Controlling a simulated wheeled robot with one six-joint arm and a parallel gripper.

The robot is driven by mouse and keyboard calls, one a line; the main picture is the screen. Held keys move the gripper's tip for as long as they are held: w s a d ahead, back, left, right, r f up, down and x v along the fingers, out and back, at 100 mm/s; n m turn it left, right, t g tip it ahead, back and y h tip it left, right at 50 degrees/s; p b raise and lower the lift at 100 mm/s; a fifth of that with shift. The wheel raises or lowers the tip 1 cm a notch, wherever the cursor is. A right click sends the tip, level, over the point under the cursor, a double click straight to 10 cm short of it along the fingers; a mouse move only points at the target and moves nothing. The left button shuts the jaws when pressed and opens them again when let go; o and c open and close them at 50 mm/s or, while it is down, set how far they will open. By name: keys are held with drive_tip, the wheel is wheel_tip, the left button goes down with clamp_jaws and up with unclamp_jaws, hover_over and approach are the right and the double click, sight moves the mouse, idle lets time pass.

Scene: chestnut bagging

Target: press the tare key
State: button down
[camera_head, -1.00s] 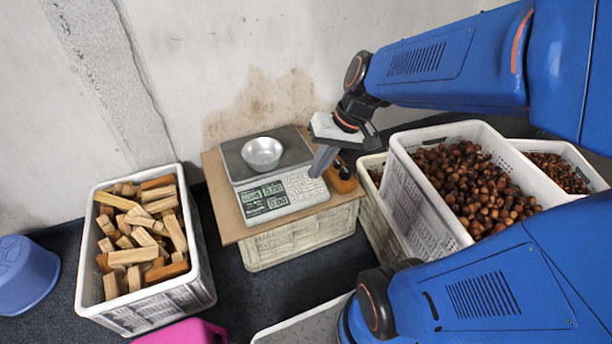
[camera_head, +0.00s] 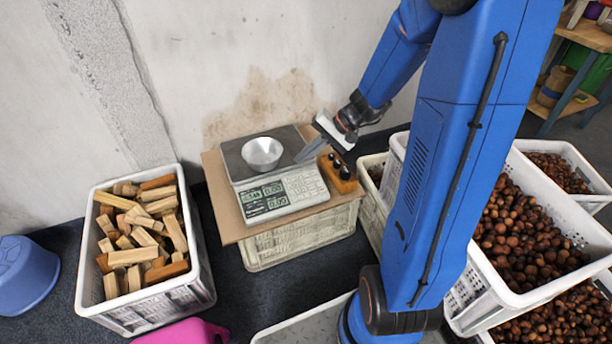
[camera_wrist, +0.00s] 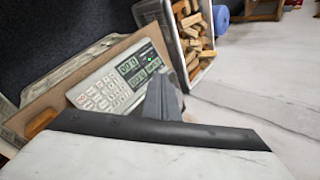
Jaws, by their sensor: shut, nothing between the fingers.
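The scale (camera_head: 284,196) sits on a board, with its displays lit and its keypad (camera_head: 304,184) on the right of the front panel. A metal bowl (camera_head: 262,153) rests on its weighing plate. My gripper (camera_head: 300,158) is shut and empty, tilted, with its tips by the plate's right edge, just right of the bowl and behind the keypad in the head view. In the wrist view, my gripper (camera_wrist: 163,84) shows before the far end of the panel (camera_wrist: 118,84), beside the displays. The tare key's label is too small to read. Contact cannot be told.
A wooden block with dark knobbed weights (camera_head: 338,174) stands right of the scale. A crate of wood pieces (camera_head: 205,290) is at left, and crates of chestnuts (camera_head: 535,292) are at right. The wall is close behind the scale.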

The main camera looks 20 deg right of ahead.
sight(306, 175)
drive_tip(key=w+d+f+m+t, duration=0.2)
drive_tip(key=w+d+f+m, duration=0.2)
drive_tip(key=w+d+f, duration=0.3)
wheel_tip(306, 175, down, 4)
drive_tip(key=shift+w+d+r+m+t+y, duration=0.2)
drive_tip(key=shift+w+d+m+t+y, duration=0.15)
drive_tip(key=shift+w, duration=0.35)
drive_tip(key=shift+f, duration=0.15)
drive_tip(key=shift+w+f, duration=0.45)
drive_tip(key=shift+f, duration=0.9)
drive_tip(key=shift+w+f, duration=0.45)
drive_tip(key=shift+f, duration=0.85)
drive_tip(key=shift+w+f, duration=0.45)
drive_tip(key=shift+f, duration=0.9)
drive_tip(key=shift+f, duration=0.15)
drive_tip(key=shift+w+f, duration=0.15)
drive_tip(key=shift+f, duration=0.1)
drive_tip(key=shift+w+f, duration=0.1)
drive_tip(key=shift+f, duration=0.2)
drive_tip(key=shift+r, duration=0.15)
drive_tip(key=shift+s+r, duration=0.25)
drive_tip(key=shift+r, duration=0.3)
